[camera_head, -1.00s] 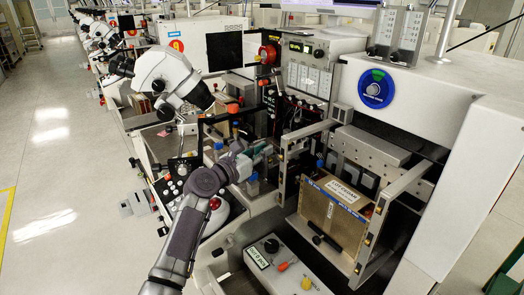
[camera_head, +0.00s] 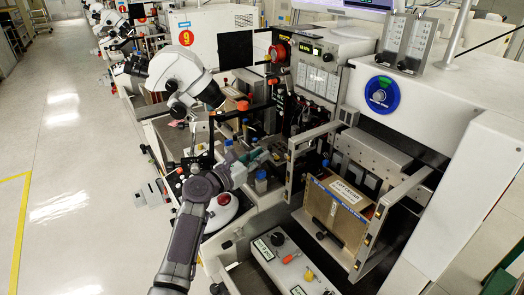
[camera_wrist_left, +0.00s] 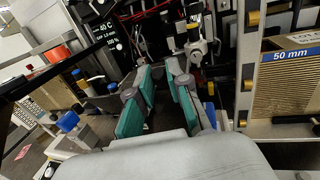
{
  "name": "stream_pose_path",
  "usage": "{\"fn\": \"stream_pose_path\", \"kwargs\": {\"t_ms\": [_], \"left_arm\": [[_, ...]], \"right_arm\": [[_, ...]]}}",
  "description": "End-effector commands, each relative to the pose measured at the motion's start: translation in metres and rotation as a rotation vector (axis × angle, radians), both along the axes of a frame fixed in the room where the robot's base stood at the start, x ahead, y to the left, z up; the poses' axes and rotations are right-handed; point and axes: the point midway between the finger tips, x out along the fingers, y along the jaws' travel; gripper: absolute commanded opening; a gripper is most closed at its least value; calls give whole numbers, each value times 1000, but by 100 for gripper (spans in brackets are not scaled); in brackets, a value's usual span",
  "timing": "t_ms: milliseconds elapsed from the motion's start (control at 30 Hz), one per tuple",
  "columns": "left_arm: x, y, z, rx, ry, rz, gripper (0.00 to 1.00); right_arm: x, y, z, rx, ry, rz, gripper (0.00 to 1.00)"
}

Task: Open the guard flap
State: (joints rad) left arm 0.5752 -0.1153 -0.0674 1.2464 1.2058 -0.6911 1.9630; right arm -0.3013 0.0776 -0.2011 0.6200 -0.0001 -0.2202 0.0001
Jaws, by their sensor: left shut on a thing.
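A black-framed guard (camera_head: 229,115) stands over the work area of the bonding machine, and I take it as the guard flap. Its dark bar (camera_wrist_left: 38,80) seems to show at the left of the left wrist view. My left gripper (camera_head: 264,155) reaches in beside it, over the front of the machine. In the left wrist view its teal-padded fingers (camera_wrist_left: 161,88) are closed in on something dark, seemingly part of the flap. The dark gap between the pads hides the exact contact. My right gripper is in neither view.
A brown magazine box (camera_head: 337,213) with a blue "50 mm" strip sits right of the gripper inside a metal frame. A white microscope (camera_head: 180,78) stands at the left. The aisle at left is clear.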

Motion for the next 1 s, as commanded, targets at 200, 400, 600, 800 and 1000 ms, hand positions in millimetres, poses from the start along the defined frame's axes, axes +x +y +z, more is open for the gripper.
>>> {"fn": "stream_pose_path", "kwargs": {"t_ms": [200, 400, 600, 800, 1000], "left_arm": [[-2, 2, -17, 21, 21, -3, 0], [-3, 1, -17, 20, 21, -4, 27], [-3, 0, -17, 18, 22, -5, 27], [-5, 2, -17, 17, 22, -5, 27], [-26, 22, -14, 15, 17, -1, 27]], "right_arm": [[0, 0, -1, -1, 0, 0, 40], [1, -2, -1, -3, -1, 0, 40], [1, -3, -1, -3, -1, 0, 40], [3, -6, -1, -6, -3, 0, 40], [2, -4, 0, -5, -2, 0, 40]]}}
